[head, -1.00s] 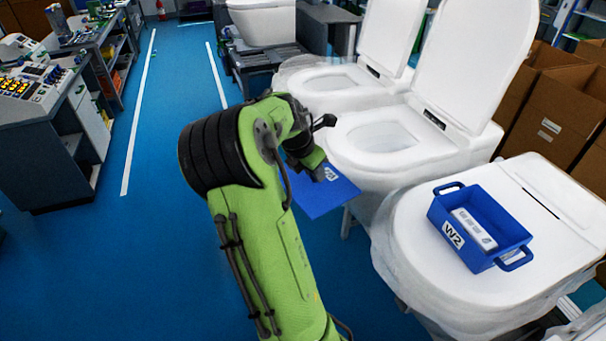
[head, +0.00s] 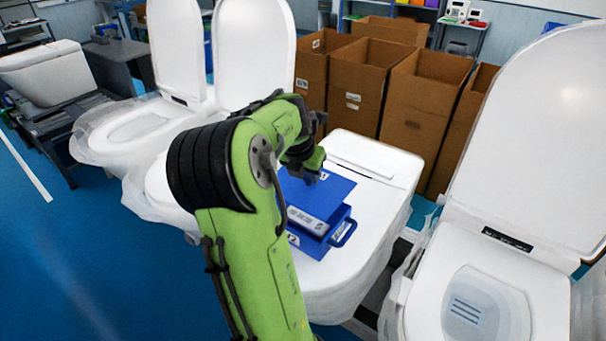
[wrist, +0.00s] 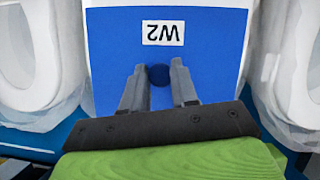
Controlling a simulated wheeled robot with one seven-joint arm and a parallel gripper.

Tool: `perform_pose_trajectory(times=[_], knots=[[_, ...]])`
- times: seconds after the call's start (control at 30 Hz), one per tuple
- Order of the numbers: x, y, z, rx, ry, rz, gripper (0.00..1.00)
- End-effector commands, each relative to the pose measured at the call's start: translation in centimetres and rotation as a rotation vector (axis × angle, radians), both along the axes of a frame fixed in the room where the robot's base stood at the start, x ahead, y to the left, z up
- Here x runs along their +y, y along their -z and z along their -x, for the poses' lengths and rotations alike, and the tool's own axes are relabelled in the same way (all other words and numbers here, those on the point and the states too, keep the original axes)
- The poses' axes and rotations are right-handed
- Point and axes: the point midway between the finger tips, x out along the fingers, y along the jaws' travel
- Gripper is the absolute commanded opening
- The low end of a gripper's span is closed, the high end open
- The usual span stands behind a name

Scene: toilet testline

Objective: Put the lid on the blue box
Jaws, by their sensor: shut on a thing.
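The blue lid (head: 332,192) is a flat plate with a W2 label, clear in the wrist view (wrist: 115,60). My gripper (wrist: 158,72) is shut on the round knob of the lid; it also shows in the head view (head: 314,174). The blue box (head: 345,222) sits on the closed white toilet lid, with a white item (head: 308,220) inside. The blue lid is over the back part of the box, and the front part shows open. I cannot tell whether lid and box touch. The wrist view hides the box.
The white toilet (head: 385,165) bears the box. Toilets with raised lids stand on both sides, one at the right (head: 490,290). Open cardboard boxes (head: 420,105) stand behind. Blue floor is free at the left.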

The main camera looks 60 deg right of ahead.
Motion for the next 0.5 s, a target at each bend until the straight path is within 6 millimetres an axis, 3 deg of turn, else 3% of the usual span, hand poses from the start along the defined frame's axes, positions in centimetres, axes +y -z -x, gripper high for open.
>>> perform_pose_trajectory(times=[0.17, 0.5], knots=[[0.0, 1.0, 0.0, 0.000, -0.001, 0.000, 0.00], [0.0, 4.9, 0.0, 0.000, 0.000, 0.000, 0.00]])
